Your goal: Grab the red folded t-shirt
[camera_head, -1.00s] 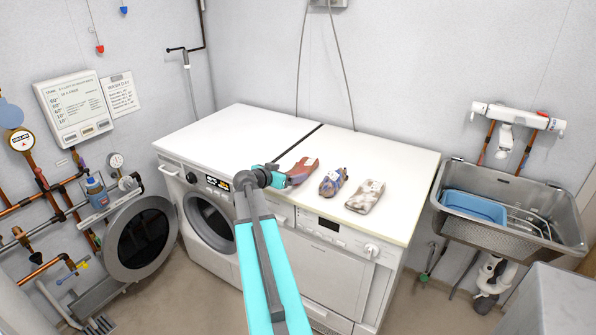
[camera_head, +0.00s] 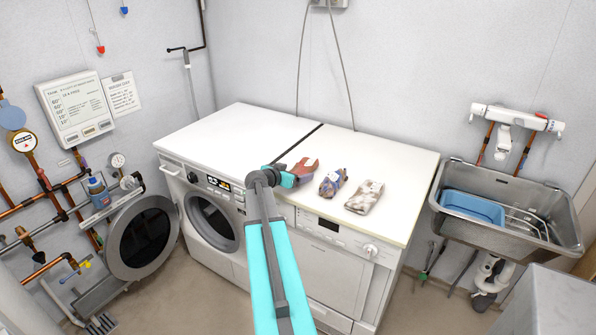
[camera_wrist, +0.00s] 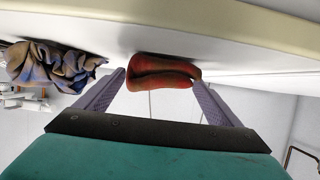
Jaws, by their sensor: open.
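The red folded t-shirt (camera_head: 308,165) lies on the white machine top, near its front edge. My gripper (camera_head: 294,175) is at the near left side of it and hides part of it. In the wrist view, which looks upside down, the red t-shirt (camera_wrist: 163,73) appears between the fingertips of my gripper (camera_wrist: 160,78).
A blue and tan crumpled cloth (camera_head: 332,182) lies right of the red t-shirt; it also shows in the wrist view (camera_wrist: 55,65). A pale mottled folded cloth (camera_head: 365,196) lies further right. The white top (camera_head: 225,128) behind is clear. A steel sink (camera_head: 505,232) hangs at right.

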